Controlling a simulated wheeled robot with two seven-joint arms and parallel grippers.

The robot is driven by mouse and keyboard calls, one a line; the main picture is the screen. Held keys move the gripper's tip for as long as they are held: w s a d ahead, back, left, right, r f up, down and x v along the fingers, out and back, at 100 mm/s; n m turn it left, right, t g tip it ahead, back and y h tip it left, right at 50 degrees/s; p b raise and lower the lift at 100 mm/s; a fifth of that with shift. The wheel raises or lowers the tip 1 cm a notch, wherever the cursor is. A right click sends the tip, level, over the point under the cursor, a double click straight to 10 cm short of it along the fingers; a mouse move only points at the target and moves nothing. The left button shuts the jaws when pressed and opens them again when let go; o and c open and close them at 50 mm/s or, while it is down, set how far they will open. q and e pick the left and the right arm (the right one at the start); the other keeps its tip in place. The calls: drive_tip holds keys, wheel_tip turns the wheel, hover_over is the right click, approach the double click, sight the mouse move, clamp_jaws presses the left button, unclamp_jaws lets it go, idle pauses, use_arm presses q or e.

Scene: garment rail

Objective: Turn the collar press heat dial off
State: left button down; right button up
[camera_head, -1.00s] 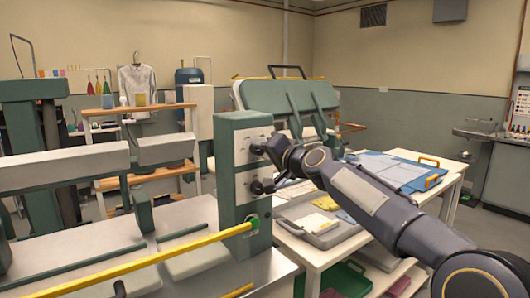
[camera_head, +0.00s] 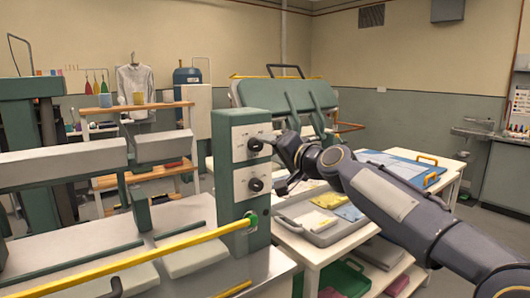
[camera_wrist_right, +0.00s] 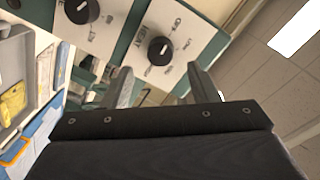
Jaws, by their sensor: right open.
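The collar press control post (camera_head: 240,128) is a green upright with white panels, left of centre in the head view. It carries an upper black dial (camera_head: 255,145) and a lower black dial (camera_head: 255,185). My right gripper (camera_head: 273,141) is open, just right of the upper dial. In the right wrist view, the open fingers (camera_wrist_right: 160,78) point at the upper dial (camera_wrist_right: 160,50), which shows in the gap beyond the tips. The lower dial (camera_wrist_right: 82,10) is at the top left there. My left gripper is out of view.
A yellow bar (camera_head: 150,262) runs along the press front to the post. Right of the post, a white table holds a grey tray (camera_head: 322,236) and a blue folder (camera_head: 432,180). Another green press (camera_head: 290,95) stands behind. The space in front of the panels is clear.

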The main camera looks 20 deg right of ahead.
drive_tip(key=v, duration=0.3)
drive_tip(key=shift+s, duration=0.2)
drive_tip(key=s+f+n+g+p, duration=0.2)
drive_tip(key=s+f, duration=0.6)
drive_tip(key=s, duration=0.4)
drive_tip(key=s+a+f+n+g+h+p, duration=0.1)
drive_tip(key=s+f+g+p, duration=0.3)
drive_tip(key=s+f, duration=0.4)
drive_tip(key=s+a+f+n+g+p, duration=0.1)
drive_tip(key=s+f+g+p, duration=0.3)
drive_tip(key=s, duration=1.3)
wheel_tip(320, 180, down, 4)
drive_tip(key=shift+n+g+h, duration=0.3)
drive_tip(key=shift+n+g, duration=0.2)
drive_tip(key=shift+n, duration=0.4)
